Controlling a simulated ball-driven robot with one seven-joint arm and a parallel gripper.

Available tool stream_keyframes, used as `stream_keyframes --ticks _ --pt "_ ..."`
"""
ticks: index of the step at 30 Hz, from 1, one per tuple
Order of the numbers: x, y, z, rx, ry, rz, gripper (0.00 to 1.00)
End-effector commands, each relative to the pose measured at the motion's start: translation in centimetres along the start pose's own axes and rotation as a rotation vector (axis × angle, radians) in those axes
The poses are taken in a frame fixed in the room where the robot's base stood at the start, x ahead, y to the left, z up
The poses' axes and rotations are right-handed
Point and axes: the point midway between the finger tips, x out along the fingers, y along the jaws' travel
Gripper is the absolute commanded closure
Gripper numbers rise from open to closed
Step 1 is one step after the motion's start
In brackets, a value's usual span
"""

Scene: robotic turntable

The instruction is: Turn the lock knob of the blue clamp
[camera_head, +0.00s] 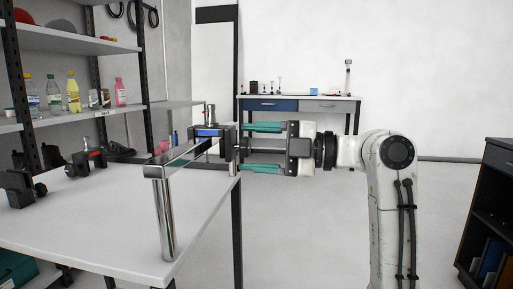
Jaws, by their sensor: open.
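The blue clamp (208,132) stands at the right edge of the white table, with a blue band on top and a dark body. A metal post rises from its top. A dark lock knob (243,148) appears on its right side. My gripper (246,148) comes in from the right, level, with its two teal fingers open, one above and one below the knob. The fingertips are close to the clamp's right side; I cannot tell whether they touch it. A shiny metal bar hides part of the clamp's lower front.
The shiny metal bar (164,205) stands on the table's near right side. A red-topped clamp (95,157) and a black clamp (20,190) are on the left of the white table (110,220). Shelves with bottles (73,92) stand behind.

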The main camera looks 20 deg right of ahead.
Motion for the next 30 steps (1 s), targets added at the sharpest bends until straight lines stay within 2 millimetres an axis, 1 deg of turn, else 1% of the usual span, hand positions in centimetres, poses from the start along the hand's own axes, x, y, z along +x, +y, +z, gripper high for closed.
stream_keyframes --ticks 5,8,11,18,21,25,30 --pt "-0.1 0.0 0.0 0.000 0.001 0.000 0.35" --pt "-0.7 0.1 0.0 0.000 -0.001 0.000 0.35" --pt "-2.1 0.3 0.0 0.000 -0.002 0.001 0.35" --pt "-6.8 0.3 0.0 0.002 -0.003 0.001 0.35" --pt "-8.5 0.2 0.0 0.001 -0.002 0.001 0.35" --pt "-10.0 0.1 0.0 0.001 -0.002 0.001 0.35" --pt "-10.8 0.0 0.0 0.001 0.000 -0.001 0.35"
